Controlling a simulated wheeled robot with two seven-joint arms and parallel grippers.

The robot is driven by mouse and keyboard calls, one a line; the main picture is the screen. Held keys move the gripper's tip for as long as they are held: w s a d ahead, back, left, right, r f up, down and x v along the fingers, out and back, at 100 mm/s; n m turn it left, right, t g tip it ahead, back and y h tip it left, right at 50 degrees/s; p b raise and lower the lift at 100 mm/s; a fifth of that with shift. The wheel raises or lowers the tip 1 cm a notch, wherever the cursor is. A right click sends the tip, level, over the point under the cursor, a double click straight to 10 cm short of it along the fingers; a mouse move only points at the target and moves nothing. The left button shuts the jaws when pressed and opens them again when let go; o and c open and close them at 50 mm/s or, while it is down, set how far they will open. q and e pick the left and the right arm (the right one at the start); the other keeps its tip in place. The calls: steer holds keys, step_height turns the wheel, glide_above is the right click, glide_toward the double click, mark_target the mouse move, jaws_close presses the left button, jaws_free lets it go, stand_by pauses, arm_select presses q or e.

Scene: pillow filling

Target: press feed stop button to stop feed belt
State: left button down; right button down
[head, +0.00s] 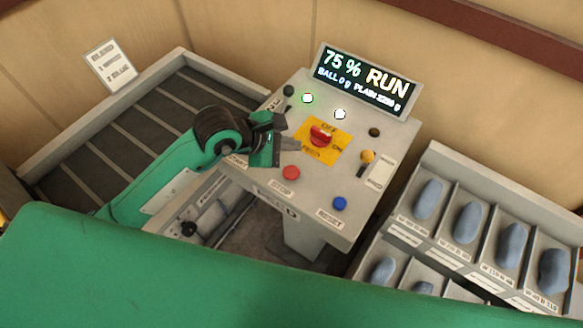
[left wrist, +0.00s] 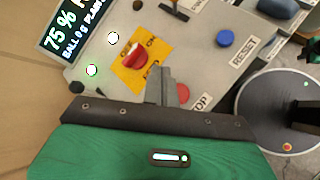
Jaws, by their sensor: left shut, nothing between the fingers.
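The grey control panel (head: 330,195) stands in the middle of the head view. A red button (head: 291,172) labelled STOP sits on its front part; in the left wrist view the red button (left wrist: 183,92) is partly hidden behind my fingers. A red rotary knob (head: 321,135) on a yellow plate marked OFF and ON lies behind it. My left gripper (head: 290,144) is shut and empty over the panel's left side, between the knob and the red button. In the left wrist view its fingertips (left wrist: 164,72) appear just beside the yellow plate. Whether they touch the panel cannot be told.
The display (head: 365,82) reads 75% RUN. A blue RESET button (head: 340,203) and a yellow-orange lever (head: 367,157) are on the panel. A dark slatted belt (head: 120,125) lies left. Bins with blue-grey lumps (head: 467,222) stand right.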

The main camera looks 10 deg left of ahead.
arm_select(q)
steer(key=shift+w+a+f+y, duration=0.2)
steer(key=shift+a+y, duration=0.3)
steer(key=shift+a, duration=0.1)
steer(key=b, duration=0.4)
glide_above(287, 173)
step_height(287, 173, down, 8)
steer(key=shift+r, duration=0.15)
steer(key=shift+f+b, duration=0.55)
steer(key=shift+b, duration=0.15)
stand_by(1.2)
steer(key=shift+f+b, duration=0.4)
steer(key=shift+b, duration=0.2)
